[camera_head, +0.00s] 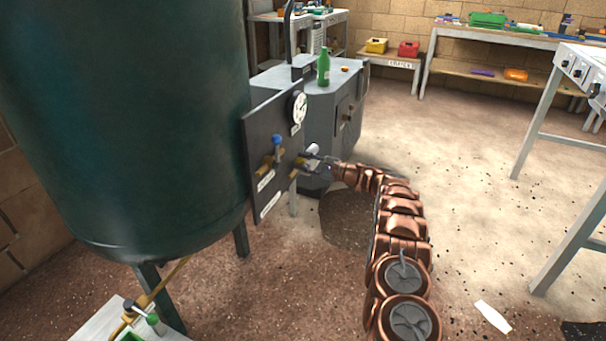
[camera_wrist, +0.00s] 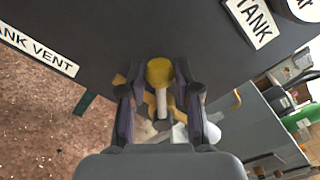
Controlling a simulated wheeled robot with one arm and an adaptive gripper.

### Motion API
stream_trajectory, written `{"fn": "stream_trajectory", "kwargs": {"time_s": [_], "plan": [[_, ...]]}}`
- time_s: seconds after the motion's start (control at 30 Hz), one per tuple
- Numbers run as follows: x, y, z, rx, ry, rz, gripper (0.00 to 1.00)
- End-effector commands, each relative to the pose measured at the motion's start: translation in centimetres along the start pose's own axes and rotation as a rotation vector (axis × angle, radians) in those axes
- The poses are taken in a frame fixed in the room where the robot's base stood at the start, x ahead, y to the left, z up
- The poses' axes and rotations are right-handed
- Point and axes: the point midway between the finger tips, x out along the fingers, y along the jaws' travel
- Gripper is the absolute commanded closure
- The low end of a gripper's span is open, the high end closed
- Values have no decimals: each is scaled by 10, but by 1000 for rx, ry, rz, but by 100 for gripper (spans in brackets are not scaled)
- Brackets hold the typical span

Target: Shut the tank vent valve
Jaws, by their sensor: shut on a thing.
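The dark panel (camera_head: 262,170) beside the green tank (camera_head: 130,110) carries two brass valves. One has a blue knob (camera_head: 277,140). The other valve (camera_head: 301,165) has a pale handle (camera_head: 313,150) and is at my gripper (camera_head: 328,161). In the wrist view my gripper (camera_wrist: 161,95) has its fingers on both sides of this valve's pale stem with a yellow round end (camera_wrist: 159,71), and is shut on it. The TANK VENT label (camera_wrist: 38,50) is left of the fingers. The handle's exact angle is partly hidden by the fingers.
A gauge (camera_head: 298,107) sits on the panel above the valves. A grey cabinet (camera_head: 335,115) with a green bottle (camera_head: 323,67) stands behind it. A bench (camera_head: 560,100) is at the right. The floor between is mostly clear.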

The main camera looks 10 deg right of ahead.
Motion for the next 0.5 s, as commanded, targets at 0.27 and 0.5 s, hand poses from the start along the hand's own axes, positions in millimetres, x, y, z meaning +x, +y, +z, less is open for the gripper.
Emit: {"fn": "stream_trajectory", "kwargs": {"time_s": [0.27,0.5], "plan": [[-1,0,0,5,0,0,87],[-1,-10,1,88,0,0,87]]}}
